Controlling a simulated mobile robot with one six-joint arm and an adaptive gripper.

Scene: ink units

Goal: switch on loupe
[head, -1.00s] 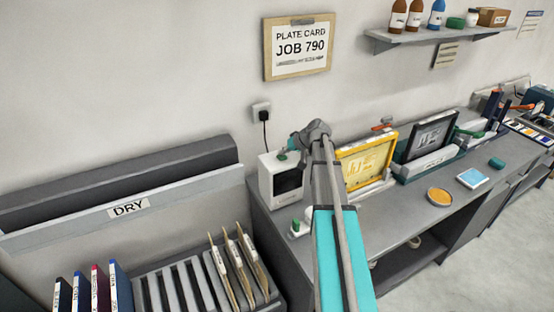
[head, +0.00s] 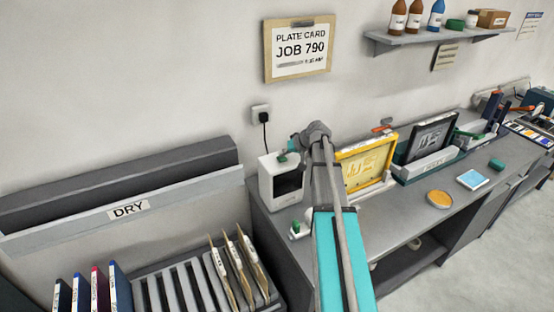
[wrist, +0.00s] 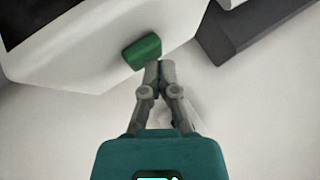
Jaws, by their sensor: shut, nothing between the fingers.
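The loupe appears to be the white box (head: 266,186) with a dark front, standing at the left end of the bench in the head view. Its white body (wrist: 95,55) fills the upper left of the wrist view. A green switch (wrist: 142,51) sits on its edge. My gripper (wrist: 160,66) is shut and empty, with its fingertips right at the lower right of the green switch. I cannot tell whether they touch it. In the head view my arm reaches over the bench and the fingertips are too small to make out.
A yellow frame (head: 366,168) and a dark frame (head: 432,138) stand right of my arm. A small white item with a green top (head: 299,230) sits at the bench's front left. A wall socket (head: 261,112) with a black cord is behind the box. A drying rack (head: 190,283) stands left.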

